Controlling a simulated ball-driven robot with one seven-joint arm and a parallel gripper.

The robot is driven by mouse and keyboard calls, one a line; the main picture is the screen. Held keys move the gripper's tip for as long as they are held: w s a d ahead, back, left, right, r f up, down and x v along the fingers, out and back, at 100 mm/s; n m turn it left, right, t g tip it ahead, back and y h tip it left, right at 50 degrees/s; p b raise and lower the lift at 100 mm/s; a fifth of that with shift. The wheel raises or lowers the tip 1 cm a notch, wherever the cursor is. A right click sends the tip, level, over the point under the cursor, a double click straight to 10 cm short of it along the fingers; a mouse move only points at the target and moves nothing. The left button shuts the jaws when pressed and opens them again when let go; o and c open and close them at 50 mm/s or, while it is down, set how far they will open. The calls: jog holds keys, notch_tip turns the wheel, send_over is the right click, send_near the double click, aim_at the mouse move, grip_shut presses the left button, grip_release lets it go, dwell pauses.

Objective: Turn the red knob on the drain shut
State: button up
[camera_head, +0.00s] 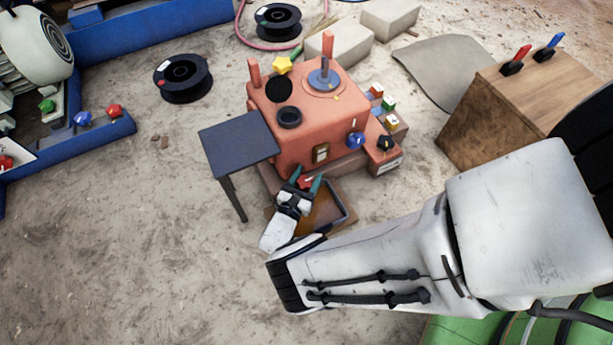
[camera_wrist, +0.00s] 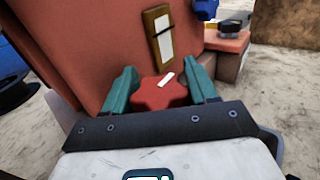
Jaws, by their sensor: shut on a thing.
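The red knob (camera_wrist: 160,93) is star-shaped with a white mark and sits low on the front of the orange-red crusher (camera_head: 318,112). In the wrist view it lies between the two teal fingers of my gripper (camera_wrist: 163,90); the white mark points up and to the right. My gripper (camera_head: 307,184) is shut on the knob. In the head view the knob (camera_head: 305,181) is small and partly covered by the fingers. The drain behind the knob is hidden.
A brown tray (camera_head: 347,222) lies below the gripper. A dark side table (camera_head: 238,138) stands left of the crusher. A blue knob (camera_head: 356,140) and a black knob (camera_head: 385,143) sit to the right. A wooden box with levers (camera_head: 490,120) stands further right.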

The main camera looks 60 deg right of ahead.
jog(key=shift+m+g, duration=0.4)
jog(key=shift+g, duration=0.2)
jog(key=shift+a, duration=0.1)
jog(key=o, duration=0.7)
jog(key=a, duration=1)
jog(key=shift+s+a, duration=0.1)
jog(key=shift+a, duration=0.3)
